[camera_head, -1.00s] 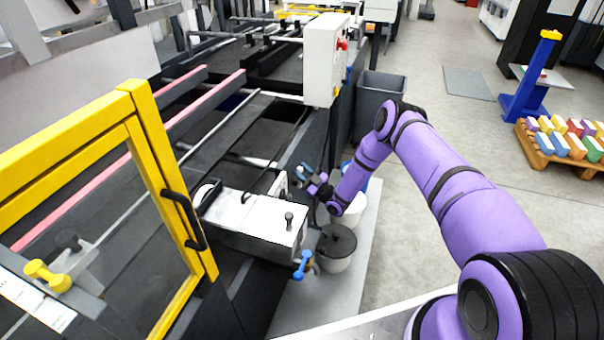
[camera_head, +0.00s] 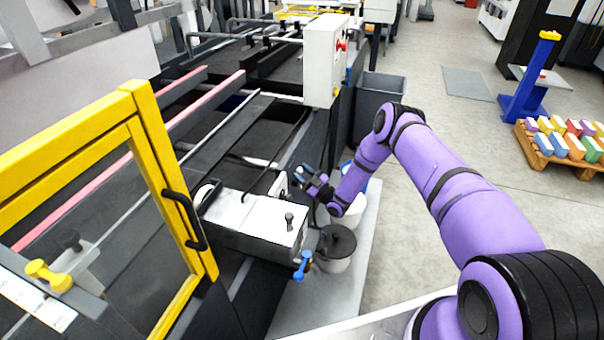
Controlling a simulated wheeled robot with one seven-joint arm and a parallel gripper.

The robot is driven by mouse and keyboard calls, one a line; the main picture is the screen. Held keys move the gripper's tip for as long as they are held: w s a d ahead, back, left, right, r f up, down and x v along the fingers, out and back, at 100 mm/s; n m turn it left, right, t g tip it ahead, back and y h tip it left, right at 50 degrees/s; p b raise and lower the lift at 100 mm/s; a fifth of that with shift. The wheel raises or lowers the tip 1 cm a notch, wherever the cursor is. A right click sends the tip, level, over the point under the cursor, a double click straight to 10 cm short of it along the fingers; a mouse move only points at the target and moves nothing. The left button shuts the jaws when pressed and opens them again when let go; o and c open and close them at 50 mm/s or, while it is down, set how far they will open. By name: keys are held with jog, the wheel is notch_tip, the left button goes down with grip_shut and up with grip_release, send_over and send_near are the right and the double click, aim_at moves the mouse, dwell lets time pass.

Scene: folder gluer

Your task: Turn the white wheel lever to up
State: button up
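A white wheel (camera_head: 204,194) sits at the left end of the silver glue unit (camera_head: 250,222), partly behind a dark bar; I cannot clearly make out a lever on it. My gripper (camera_head: 303,174) is at the far right side of the unit, small and dark, pointing left toward the machine. It is close to the unit's back right corner, and I cannot tell whether it touches anything. Its fingers are too small to tell open from shut. A blue lever (camera_head: 302,264) hangs at the unit's front right corner.
A yellow-framed door (camera_head: 147,150) with a black handle stands at the left. A grey control box (camera_head: 325,60) rises behind my gripper. A pallet of coloured boxes (camera_head: 563,145) is at the right; the floor between is clear.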

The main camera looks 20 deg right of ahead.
jog(key=v, duration=1)
jog(key=shift+s+d, duration=0.2)
jog(key=shift+s, duration=0.1)
jog(key=shift+f, duration=0.15)
